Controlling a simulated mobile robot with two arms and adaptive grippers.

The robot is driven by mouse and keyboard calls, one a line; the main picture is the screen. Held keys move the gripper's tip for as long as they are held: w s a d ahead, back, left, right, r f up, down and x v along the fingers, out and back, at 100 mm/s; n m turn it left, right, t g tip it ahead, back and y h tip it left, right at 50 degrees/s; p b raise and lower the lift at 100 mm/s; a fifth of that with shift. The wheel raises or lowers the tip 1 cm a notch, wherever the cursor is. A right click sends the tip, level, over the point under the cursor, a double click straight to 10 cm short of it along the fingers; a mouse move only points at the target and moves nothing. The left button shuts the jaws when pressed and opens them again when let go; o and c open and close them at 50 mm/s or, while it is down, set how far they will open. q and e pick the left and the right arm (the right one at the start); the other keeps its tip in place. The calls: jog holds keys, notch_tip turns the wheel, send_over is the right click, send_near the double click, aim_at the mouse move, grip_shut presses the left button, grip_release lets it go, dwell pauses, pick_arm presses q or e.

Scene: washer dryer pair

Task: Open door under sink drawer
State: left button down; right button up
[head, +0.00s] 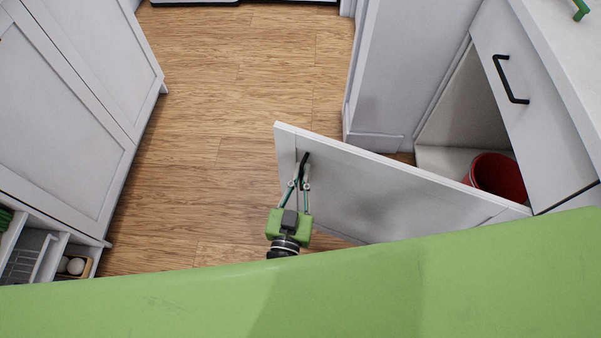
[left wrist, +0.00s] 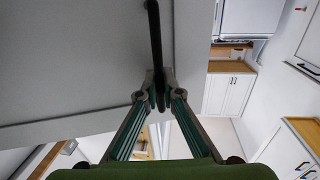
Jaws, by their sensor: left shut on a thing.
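The white cabinet door (head: 390,190) under the sink stands swung wide open in the head view, its free edge out over the floor. Its black bar handle (head: 304,162) is near that free edge. My left gripper (head: 301,183) is at the handle, and in the left wrist view its fingers (left wrist: 157,98) are shut around the black handle (left wrist: 155,40). The open cabinet (head: 460,115) shows its inside, with a red bucket (head: 496,176) standing in it, partly hidden by the door. My right gripper is not in view.
A drawer front (head: 520,90) with a black handle is closed above the opening. White cabinets (head: 70,110) line the left side, with open shelves (head: 40,255) low down. Clear wooden floor (head: 220,120) lies between. My green body covers the bottom of the head view.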

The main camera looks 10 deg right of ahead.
pick_arm(q)
jog(key=shift+s+d+f, duration=0.1)
jog(key=c, duration=2.2)
grip_release()
jog(key=v, duration=1.2)
